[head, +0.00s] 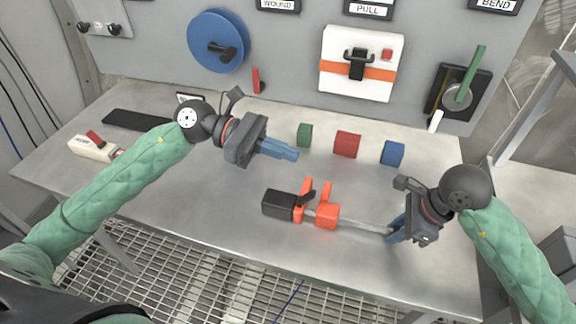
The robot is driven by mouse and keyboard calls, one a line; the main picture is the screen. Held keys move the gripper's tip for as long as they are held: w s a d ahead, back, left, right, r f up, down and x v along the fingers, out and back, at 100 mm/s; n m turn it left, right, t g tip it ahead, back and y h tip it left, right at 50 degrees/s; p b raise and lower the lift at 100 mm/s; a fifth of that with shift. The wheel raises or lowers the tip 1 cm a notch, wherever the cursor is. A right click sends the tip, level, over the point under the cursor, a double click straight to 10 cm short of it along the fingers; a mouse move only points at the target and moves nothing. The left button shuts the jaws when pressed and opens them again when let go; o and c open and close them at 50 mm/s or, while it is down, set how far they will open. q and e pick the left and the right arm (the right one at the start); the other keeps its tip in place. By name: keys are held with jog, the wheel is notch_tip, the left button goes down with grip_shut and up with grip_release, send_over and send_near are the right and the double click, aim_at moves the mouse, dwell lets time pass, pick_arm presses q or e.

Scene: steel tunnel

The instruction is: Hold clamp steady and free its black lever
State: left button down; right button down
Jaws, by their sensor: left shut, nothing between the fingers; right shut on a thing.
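The clamp lies on the steel table, with an orange jaw part (321,212), a black handle body (279,204) to the left and a grey bar (365,226) running right. A small black lever (306,198) shows between the handle and the upright orange pieces. My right gripper (394,232) is shut on the right end of the clamp's bar. My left gripper (296,154) is shut and empty, above and left of the clamp, with its blue fingers pointing right. It is apart from the lever.
A black strip (138,120) and a cream tool (93,148) lie at left. The wall panel holds a blue wheel (205,30) and a green-handled lever (470,72).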

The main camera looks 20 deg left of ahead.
pick_arm(q)
jog(key=shift+a+r, duration=0.15)
jog(key=shift+r, duration=0.65)
pick_arm(e)
jog(key=c, duration=1.2)
grip_release()
jog(key=shift+o, duration=0.2)
jog(key=shift+r, duration=0.1)
